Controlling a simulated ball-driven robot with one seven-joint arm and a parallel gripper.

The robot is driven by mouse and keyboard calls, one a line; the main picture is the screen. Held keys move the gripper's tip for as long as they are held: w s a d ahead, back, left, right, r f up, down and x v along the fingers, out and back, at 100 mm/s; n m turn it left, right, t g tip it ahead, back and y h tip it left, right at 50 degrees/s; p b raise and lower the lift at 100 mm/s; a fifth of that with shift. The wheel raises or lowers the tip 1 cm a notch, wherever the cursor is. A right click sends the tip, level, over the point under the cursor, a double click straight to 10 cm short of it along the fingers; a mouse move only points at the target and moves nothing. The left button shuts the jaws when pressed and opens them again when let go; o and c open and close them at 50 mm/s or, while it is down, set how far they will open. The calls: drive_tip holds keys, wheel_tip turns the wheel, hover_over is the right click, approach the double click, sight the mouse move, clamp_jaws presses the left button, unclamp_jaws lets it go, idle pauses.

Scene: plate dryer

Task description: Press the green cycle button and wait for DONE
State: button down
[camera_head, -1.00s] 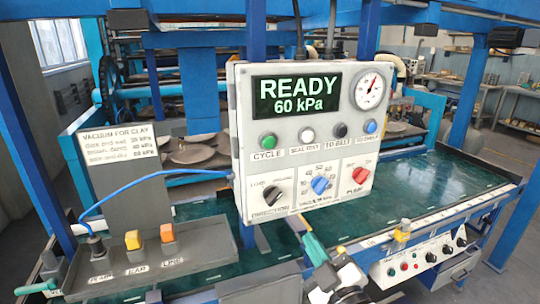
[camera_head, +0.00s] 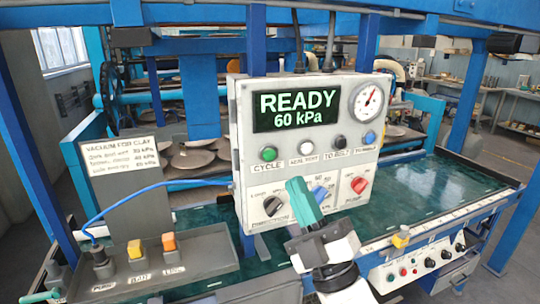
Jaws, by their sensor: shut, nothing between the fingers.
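The green cycle button (camera_head: 268,153) sits at the left of the button row on the white control panel (camera_head: 243,200), above the CYCLE label. The panel display (camera_head: 297,108) reads READY, 60 kPa. My gripper (camera_head: 298,188) has teal fingers, shut and empty, pointing up at the panel's lower half. It lies below and to the right of the green button in the picture, and does not cover it. It partly hides the blue knob (camera_head: 320,193). I cannot tell how far its tips are from the panel.
White (camera_head: 305,147), black (camera_head: 340,142) and blue (camera_head: 370,137) buttons share the row. Below are a black knob (camera_head: 273,201) and a red knob (camera_head: 359,185). A gauge (camera_head: 368,102) is at upper right. A grey tray (camera_head: 215,250) with plugs stands at lower left.

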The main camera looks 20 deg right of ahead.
sight(276, 166)
drive_tip(key=shift+w+b, duration=0.8)
drive_tip(key=shift+w, duration=3.6)
drive_tip(key=shift+w+f+b, duration=0.1)
drive_tip(key=shift+w+b, duration=0.1)
drive_tip(key=shift+b, duration=0.1)
drive_tip(key=shift+w, duration=0.2)
drive_tip(key=shift+w+b, duration=0.45)
drive_tip(key=shift+s, duration=0.9)
